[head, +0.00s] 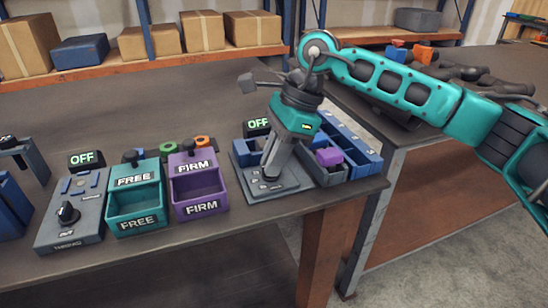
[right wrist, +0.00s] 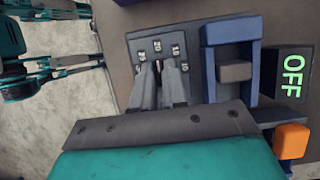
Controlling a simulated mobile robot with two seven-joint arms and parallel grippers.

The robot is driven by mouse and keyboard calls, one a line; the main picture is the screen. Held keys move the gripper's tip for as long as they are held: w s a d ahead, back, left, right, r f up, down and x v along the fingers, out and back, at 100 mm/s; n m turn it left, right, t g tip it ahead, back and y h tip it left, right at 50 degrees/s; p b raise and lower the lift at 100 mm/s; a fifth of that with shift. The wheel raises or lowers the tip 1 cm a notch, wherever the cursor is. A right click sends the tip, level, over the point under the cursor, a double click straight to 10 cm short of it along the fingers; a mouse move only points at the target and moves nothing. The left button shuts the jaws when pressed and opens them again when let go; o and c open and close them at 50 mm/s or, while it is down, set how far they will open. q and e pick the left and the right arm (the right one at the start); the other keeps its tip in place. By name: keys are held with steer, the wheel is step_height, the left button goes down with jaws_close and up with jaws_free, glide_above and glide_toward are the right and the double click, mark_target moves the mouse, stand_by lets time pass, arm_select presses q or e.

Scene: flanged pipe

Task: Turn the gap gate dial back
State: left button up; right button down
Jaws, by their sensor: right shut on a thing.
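The gap gate (head: 292,183) is a grey plate near the right end of the bench, with a blue frame behind it and a lit OFF sign (head: 258,125). My right gripper (head: 270,176) points down onto the front of this plate, its fingers closed on the dial. In the right wrist view the fingertips (right wrist: 160,66) meet over the grey dial plate (right wrist: 137,48), among small white marks. The dial is mostly hidden between the fingers, so its setting cannot be read. The blue frame (right wrist: 213,75) and OFF sign (right wrist: 293,65) stand beside it. My left gripper is not in view.
To the left stand a purple FIRM bin (head: 200,187), a teal FREE bin (head: 136,203) and a grey box with a black knob (head: 68,213). A tray with a purple block (head: 329,156) sits close on the right. The bench's front edge is near.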

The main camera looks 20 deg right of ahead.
steer(key=shift+n, duration=0.5)
steer(key=c, duration=1.2)
jaws_free()
steer(key=shift+o, duration=0.2)
steer(key=shift+r, duration=0.1)
steer(key=p+v, duration=0.1)
steer(key=v, duration=1.1)
steer(key=shift+w+r+p, duration=0.2)
steer(key=shift+r+p, duration=0.2)
